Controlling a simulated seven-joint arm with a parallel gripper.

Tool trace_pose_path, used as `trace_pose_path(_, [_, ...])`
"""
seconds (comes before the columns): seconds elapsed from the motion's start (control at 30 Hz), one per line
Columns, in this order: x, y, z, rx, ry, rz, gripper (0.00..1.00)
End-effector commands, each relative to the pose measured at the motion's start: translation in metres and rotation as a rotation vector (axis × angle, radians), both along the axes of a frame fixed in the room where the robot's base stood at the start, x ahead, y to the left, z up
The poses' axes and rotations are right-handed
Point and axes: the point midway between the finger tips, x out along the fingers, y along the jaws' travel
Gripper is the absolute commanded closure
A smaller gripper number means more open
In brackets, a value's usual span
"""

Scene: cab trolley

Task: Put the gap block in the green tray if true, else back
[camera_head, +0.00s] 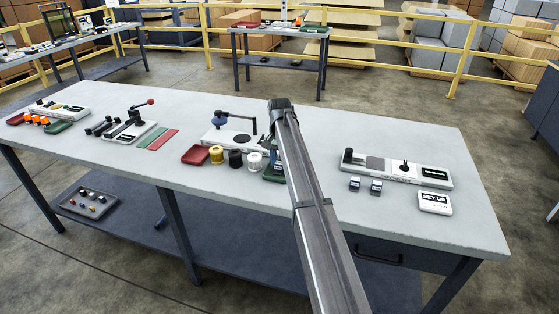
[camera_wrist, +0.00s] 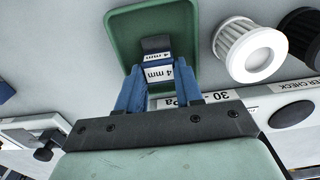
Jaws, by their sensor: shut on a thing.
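In the wrist view my gripper (camera_wrist: 158,78) has its blue fingers shut on a small dark gap block (camera_wrist: 155,43). White labels on the block read "4 mm". The block is over the inside of the green tray (camera_wrist: 120,32); I cannot tell whether it touches the tray floor. Two more small labelled blocks, a left one (camera_head: 355,184) and a right one (camera_head: 376,187), stand before a long gauge fixture (camera_head: 405,172) with a dark display.
White (camera_wrist: 250,50) and black (camera_wrist: 300,35) ribbed cylinders stand close right of the tray in the wrist view. The head view also shows a yellow cylinder (camera_head: 216,155), a red tray (camera_head: 196,155) and a "SET UP" card (camera_head: 435,202).

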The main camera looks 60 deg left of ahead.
Motion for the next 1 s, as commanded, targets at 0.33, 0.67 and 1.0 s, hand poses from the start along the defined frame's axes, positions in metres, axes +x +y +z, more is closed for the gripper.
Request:
trace_pose_path(0.33, [0.000,0.000,-0.002,0.000,0.000,0.000,0.44])
trace_pose_path(0.67, [0.000,0.000,-0.001,0.000,0.000,0.000,0.39])
trace_pose_path(1.0, [0.000,0.001,0.045,0.002,-0.001,0.000,0.39])
